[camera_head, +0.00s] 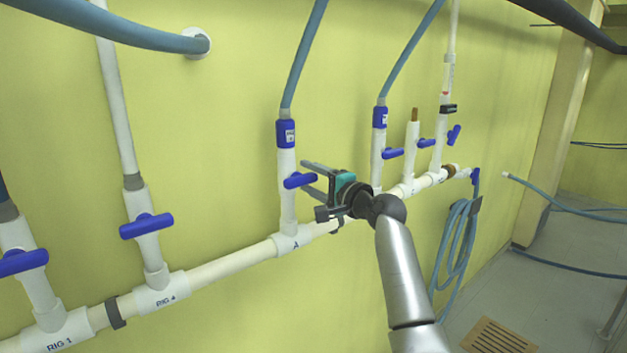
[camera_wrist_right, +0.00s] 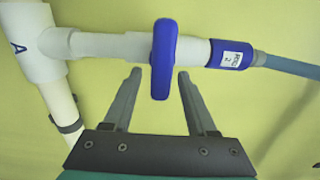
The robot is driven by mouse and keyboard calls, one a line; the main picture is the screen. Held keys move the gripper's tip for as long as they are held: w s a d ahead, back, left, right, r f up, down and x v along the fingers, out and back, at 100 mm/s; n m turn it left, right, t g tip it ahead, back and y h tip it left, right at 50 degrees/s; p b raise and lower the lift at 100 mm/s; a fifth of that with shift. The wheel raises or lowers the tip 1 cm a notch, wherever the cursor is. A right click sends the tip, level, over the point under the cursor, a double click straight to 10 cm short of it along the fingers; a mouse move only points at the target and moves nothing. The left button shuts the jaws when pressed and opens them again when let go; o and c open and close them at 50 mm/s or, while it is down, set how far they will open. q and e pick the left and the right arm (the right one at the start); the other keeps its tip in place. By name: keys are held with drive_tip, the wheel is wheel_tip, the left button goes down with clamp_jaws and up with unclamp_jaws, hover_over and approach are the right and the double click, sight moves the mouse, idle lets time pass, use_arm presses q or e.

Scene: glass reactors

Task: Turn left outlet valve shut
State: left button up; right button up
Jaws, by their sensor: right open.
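The valve on the branch marked "A" has a blue handle (camera_head: 300,180), standing crosswise to its upright white pipe (camera_head: 288,205). In the right wrist view the same handle (camera_wrist_right: 163,50) also lies across the pipe (camera_wrist_right: 110,47). My right gripper (camera_head: 304,175) is open at this valve, coming from the right in the head view. In the wrist view its fingertips (camera_wrist_right: 159,74) are on either side of the handle's near end, with a gap visible on both sides. My left gripper is not in view.
Valves with blue handles marked RIG 4 (camera_head: 147,225) and RIG 1 (camera_head: 22,262) stand to the left on the white manifold pipe (camera_head: 230,264). More blue-handled valves (camera_head: 393,153) stand to the right. A coiled hose (camera_head: 455,240) hangs by the yellow wall (camera_head: 220,70).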

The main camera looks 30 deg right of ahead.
drive_tip(key=shift+s, duration=0.1)
drive_tip(key=s+d+b, duration=0.1)
drive_tip(key=s+b, duration=0.2)
drive_tip(key=s, duration=1.2)
drive_tip(key=shift+d, duration=0.1)
